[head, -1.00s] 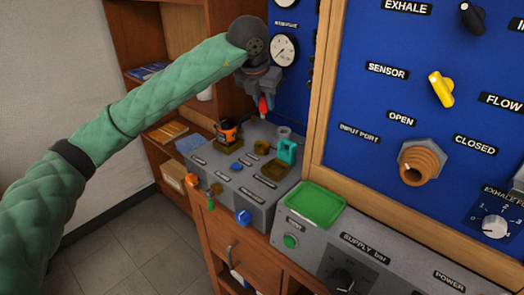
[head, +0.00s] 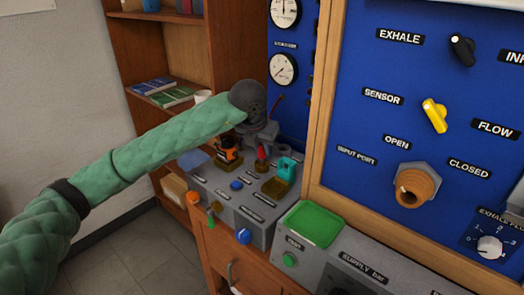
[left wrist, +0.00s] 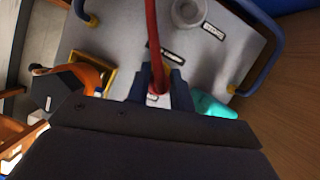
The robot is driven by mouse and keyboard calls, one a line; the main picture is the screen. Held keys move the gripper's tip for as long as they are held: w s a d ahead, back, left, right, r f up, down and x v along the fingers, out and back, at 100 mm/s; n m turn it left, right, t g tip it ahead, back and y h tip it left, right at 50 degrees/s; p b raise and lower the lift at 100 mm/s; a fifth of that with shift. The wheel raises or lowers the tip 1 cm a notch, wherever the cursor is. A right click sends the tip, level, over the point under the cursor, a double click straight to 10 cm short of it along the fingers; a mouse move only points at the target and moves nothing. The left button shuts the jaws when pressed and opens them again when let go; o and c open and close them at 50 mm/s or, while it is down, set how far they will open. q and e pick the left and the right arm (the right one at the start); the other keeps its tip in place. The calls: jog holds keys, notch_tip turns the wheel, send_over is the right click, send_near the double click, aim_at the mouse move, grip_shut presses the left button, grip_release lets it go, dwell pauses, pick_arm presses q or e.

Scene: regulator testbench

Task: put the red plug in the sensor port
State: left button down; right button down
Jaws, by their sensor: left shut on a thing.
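My left gripper (head: 262,148) is shut on the red plug (head: 262,164) and holds it upright, tip down, low over the grey box (head: 257,236) on the bench. In the left wrist view the gripper (left wrist: 157,92) has the red plug's cable (left wrist: 151,35) rising between its fingers. The plug's lower end is hidden there, and I cannot tell whether it touches the box. A SENSOR label (head: 382,96) is on the blue panel, by a yellow knob (head: 435,116). I cannot tell which opening is the sensor port. My right gripper is not in view.
An orange part (head: 228,147) stands left of the plug and a teal part (head: 287,168) stands close on its right. A grey ring (left wrist: 189,11) is on the box. A green tray (head: 314,224) is in front right. The wooden panel frame (head: 322,130) is to the right.

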pick_arm(q)
jog(key=shift+f, duration=0.95)
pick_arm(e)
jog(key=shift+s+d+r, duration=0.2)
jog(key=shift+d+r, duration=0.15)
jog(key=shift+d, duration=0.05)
pick_arm(q)
jog(key=shift+f, duration=0.1)
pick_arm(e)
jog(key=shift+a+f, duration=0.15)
pick_arm(q)
jog(key=c, duration=1.2)
grip_release()
jog(key=shift+c, duration=0.2)
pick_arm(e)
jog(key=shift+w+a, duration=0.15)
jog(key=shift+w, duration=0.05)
